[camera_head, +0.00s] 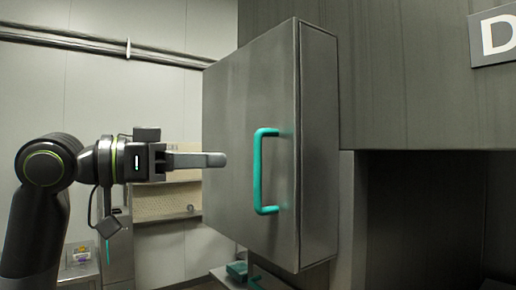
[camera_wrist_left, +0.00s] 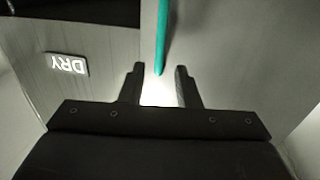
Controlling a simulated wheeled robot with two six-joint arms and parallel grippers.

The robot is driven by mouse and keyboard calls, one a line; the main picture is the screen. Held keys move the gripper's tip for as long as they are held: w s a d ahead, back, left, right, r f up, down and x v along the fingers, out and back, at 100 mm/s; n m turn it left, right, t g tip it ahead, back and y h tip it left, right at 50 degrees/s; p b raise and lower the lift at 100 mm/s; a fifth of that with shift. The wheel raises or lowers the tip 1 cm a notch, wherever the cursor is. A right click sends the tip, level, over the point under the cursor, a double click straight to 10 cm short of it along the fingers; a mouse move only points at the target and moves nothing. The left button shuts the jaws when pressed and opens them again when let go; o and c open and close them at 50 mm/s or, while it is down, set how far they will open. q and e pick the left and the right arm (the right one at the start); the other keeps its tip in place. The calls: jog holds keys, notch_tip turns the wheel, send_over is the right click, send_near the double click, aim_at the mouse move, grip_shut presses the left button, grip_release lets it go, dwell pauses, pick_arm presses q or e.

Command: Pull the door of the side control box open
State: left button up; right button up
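The side control box is a grey metal box on the wall of the unit, and its door (camera_head: 232,110) looks shut. A teal bar handle (camera_head: 261,172) stands upright near the door's right edge. My left gripper (camera_head: 222,160) points right toward the handle, with a gap before it, in front of the door. In the left wrist view, the gripper (camera_wrist_left: 159,84) has its two fingers apart with nothing between their pads. The handle (camera_wrist_left: 162,35) lies beyond the fingertips, roughly in line with the gap. My right gripper is not in view.
A sign (camera_head: 497,36) is on the panel at upper right; it reads DRY in the left wrist view (camera_wrist_left: 67,64). A dark recess (camera_head: 425,215) opens at right below the panel. Pipes (camera_head: 95,45) run along the back wall. Teal items (camera_head: 238,270) sit below the box.

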pick_arm(q)
jog(key=p, duration=0.3)
send_over(258, 203)
jog(key=a, duration=0.1)
jog(key=shift+w+d+p, duration=0.3)
jog(key=shift+w+d, duration=0.05)
jog(key=shift+d, duration=0.15)
jog(key=shift+c, duration=0.4)
grip_shut()
